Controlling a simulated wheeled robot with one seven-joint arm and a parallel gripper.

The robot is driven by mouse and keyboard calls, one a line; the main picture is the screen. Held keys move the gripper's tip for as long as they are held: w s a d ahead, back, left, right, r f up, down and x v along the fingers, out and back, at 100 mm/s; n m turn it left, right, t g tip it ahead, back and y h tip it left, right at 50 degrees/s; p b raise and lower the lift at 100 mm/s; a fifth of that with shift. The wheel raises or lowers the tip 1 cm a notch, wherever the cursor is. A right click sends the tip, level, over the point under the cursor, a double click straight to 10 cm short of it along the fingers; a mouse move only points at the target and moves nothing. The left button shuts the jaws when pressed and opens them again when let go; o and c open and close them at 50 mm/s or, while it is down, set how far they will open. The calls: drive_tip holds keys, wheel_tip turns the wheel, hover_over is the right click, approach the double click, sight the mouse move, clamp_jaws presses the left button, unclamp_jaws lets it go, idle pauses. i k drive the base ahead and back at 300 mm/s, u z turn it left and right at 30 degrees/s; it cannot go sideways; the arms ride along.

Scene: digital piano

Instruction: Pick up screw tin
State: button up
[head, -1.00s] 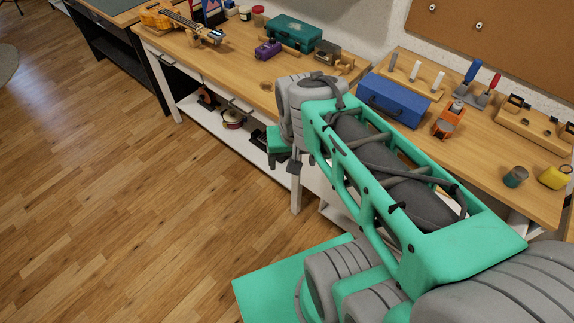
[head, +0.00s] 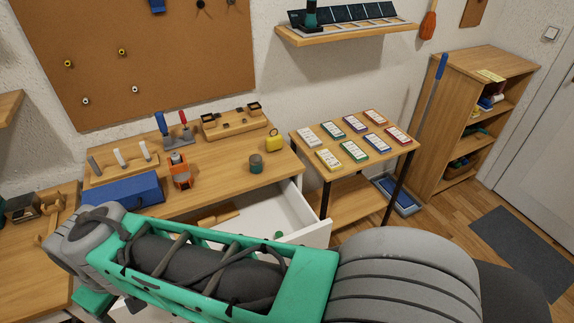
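A small round tin (head: 256,163), grey-green with a brownish top, stands upright near the right front part of the wooden workbench (head: 222,168) in the head view. It looks like the screw tin, but no label can be read. A yellow padlock-shaped thing (head: 275,141) stands just behind and to its right. My gripper is not visible; the arm's far end goes down at the lower left, well away from the tin.
An open white drawer (head: 318,232) juts out below the tin. A blue toolbox (head: 122,190), an orange tool (head: 179,170) and a wooden rack (head: 236,121) are on the bench. A side table (head: 348,122) with several label cards stands to the right. Bare bench surrounds the tin.

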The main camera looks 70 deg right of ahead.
sight(256, 160)
drive_tip(key=u, duration=0.55)
drive_tip(key=k, duration=1)
drive_tip(key=z, duration=0.4)
drive_tip(key=i, duration=0.45)
drive_tip(key=u, duration=0.05)
